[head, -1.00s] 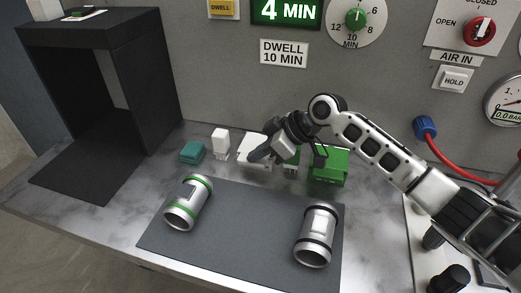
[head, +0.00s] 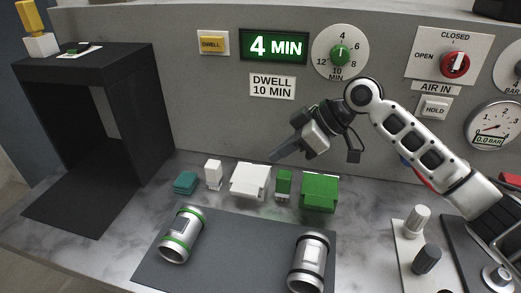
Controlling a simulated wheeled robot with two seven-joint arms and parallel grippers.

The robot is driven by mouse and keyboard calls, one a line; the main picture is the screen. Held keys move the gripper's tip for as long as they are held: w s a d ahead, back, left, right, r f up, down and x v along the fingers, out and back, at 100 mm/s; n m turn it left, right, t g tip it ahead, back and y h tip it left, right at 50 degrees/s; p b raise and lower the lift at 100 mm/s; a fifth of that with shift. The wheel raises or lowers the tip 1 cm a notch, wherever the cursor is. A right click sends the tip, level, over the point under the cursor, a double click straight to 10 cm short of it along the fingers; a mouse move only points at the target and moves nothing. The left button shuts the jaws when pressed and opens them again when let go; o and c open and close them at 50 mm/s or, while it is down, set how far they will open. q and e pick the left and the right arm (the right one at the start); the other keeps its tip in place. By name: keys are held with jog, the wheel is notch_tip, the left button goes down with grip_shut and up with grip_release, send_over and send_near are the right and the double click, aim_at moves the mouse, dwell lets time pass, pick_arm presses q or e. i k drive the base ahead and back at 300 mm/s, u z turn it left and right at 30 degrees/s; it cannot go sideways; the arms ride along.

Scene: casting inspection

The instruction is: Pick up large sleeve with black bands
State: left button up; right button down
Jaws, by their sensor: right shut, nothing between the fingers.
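The large sleeve with black bands (head: 308,263) is a silvery cylinder on the right part of the dark mat (head: 240,256). A similar sleeve with green bands (head: 181,235) is on the left part of the mat. My right gripper (head: 277,156) is shut and empty. My left gripper is not in view.
Behind the mat stand a teal block (head: 185,183), a small white piece (head: 213,174), a white block (head: 250,181), a small green piece (head: 284,184) and a green block (head: 319,192). A black open frame (head: 150,115) stands left. The panel wall (head: 200,100) is behind. Knobs (head: 427,259) stand right.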

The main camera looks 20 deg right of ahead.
aim_at(306, 275)
jog(key=k, duration=1)
